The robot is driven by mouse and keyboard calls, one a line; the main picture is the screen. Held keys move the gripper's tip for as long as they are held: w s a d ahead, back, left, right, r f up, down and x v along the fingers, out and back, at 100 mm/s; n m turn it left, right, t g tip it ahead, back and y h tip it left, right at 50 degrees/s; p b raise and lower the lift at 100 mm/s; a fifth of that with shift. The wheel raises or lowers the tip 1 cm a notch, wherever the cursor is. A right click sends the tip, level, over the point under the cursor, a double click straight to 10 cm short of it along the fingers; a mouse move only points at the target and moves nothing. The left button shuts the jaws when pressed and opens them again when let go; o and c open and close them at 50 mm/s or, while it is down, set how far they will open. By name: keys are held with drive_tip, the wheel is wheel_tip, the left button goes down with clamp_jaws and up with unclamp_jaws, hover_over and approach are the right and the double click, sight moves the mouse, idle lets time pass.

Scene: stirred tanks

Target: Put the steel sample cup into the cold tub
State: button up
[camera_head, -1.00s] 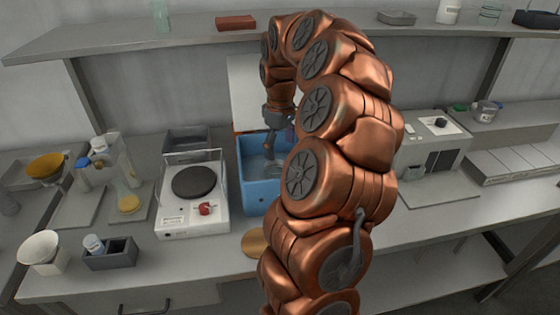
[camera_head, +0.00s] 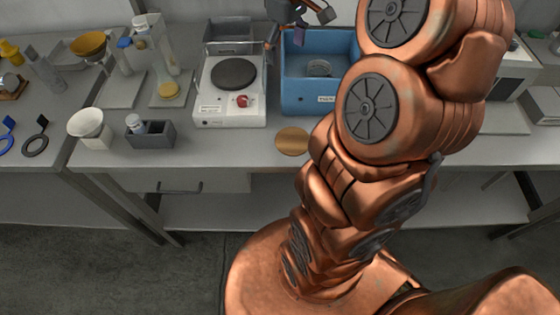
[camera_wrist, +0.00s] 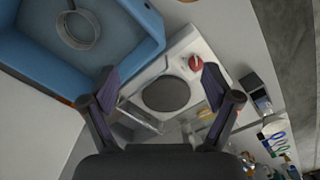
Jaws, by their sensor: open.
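The cold tub (camera_head: 318,98) is a blue open box behind the round copper-coloured disc. A round grey, steel-looking cup or ring (camera_head: 319,68) is inside it, apart from my gripper; its rim also shows in the wrist view (camera_wrist: 78,28). I cannot tell whether it is the sample cup alone or a holder around it. My gripper (camera_head: 297,24) is at the top of the head view, above the tub's back left corner. In the wrist view my gripper (camera_wrist: 161,76) is open, with nothing between its fingers.
A white hot plate (camera_head: 232,88) with a dark round top stands directly left of the tub. A copper-coloured disc (camera_head: 292,141) lies in front. A grey box (camera_head: 150,133) and a white bowl (camera_head: 89,128) stand further left.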

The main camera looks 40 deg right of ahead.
drive_tip(key=s+a+f, duration=0.2)
drive_tip(key=s+a, duration=0.7)
drive_tip(key=a, duration=0.4)
drive_tip(key=s+a+f+m+g, duration=0.1)
drive_tip(key=s+a+f, duration=0.1)
drive_tip(key=s, duration=0.4)
drive_tip(key=s+a+f+m, duration=0.1)
drive_tip(key=s+a+f, duration=0.2)
drive_tip(key=s, duration=0.4)
drive_tip(key=shift+a+f+m+g, duration=0.3)
drive_tip(key=shift+f+g, duration=0.1)
